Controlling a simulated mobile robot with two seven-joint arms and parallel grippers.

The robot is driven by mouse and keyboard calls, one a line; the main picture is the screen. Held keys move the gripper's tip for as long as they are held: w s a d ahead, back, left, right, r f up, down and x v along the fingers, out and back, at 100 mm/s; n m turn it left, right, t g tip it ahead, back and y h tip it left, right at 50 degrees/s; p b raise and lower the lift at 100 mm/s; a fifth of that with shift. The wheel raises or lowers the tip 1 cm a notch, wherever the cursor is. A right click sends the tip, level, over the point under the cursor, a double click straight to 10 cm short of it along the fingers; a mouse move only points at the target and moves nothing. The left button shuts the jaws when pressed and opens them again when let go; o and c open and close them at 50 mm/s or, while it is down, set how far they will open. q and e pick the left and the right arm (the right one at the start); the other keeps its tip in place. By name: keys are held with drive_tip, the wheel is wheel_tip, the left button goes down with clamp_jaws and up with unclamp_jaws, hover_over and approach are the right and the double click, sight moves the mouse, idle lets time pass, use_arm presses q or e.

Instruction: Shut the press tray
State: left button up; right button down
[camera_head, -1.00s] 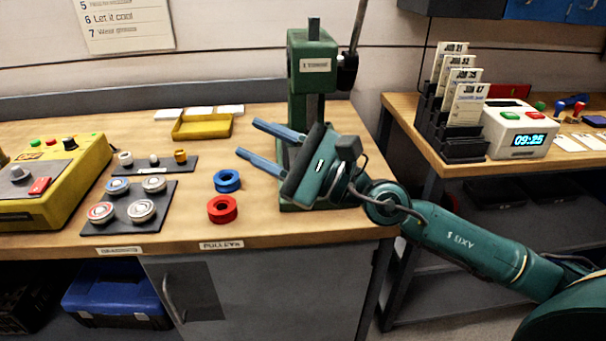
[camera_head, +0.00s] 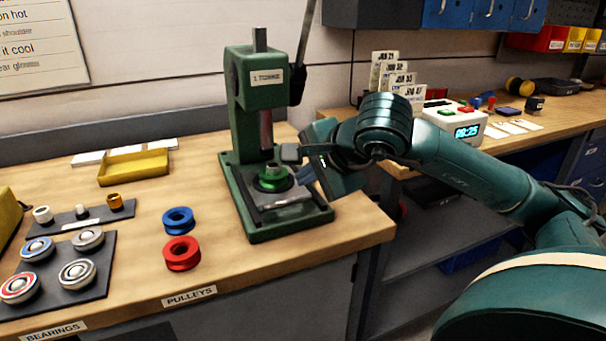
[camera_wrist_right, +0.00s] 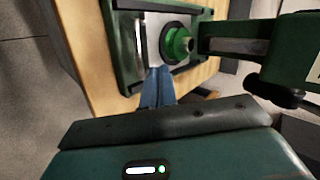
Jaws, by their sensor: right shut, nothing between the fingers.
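The green press (camera_head: 262,95) stands on the right end of the wooden bench. Its grey metal tray (camera_head: 294,197) lies between dark rails on the green base, slid toward the front edge. A green pulley (camera_head: 272,180) sits on the tray, somewhat in front of the ram. My right gripper (camera_head: 304,174) is at the tray's right side. In the right wrist view its blue fingers (camera_wrist_right: 158,72) are together and empty, with tips at the edge of the tray (camera_wrist_right: 152,30); I cannot tell whether they touch. The left gripper is not in view.
A blue pulley (camera_head: 178,220) and a red pulley (camera_head: 182,253) lie left of the press. A yellow tray (camera_head: 134,167) and bearings on a dark mat (camera_head: 62,300) are further left. A second bench with a clock (camera_head: 455,120) stands to the right.

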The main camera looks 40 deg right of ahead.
sight(280, 177)
drive_tip(key=x, duration=0.5)
drive_tip(key=shift+w+f, duration=0.25)
drive_tip(key=shift+w, duration=0.05)
drive_tip(key=shift+w+a+f, duration=0.1)
drive_tip(key=shift+w+f, duration=0.35)
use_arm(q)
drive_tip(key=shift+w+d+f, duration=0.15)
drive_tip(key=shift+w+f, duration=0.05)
use_arm(e)
drive_tip(key=w, duration=0.2)
drive_tip(key=w+d, duration=0.1)
drive_tip(key=w, duration=0.1)
drive_tip(key=shift+w+d, duration=0.1)
drive_tip(key=shift+w, duration=0.35)
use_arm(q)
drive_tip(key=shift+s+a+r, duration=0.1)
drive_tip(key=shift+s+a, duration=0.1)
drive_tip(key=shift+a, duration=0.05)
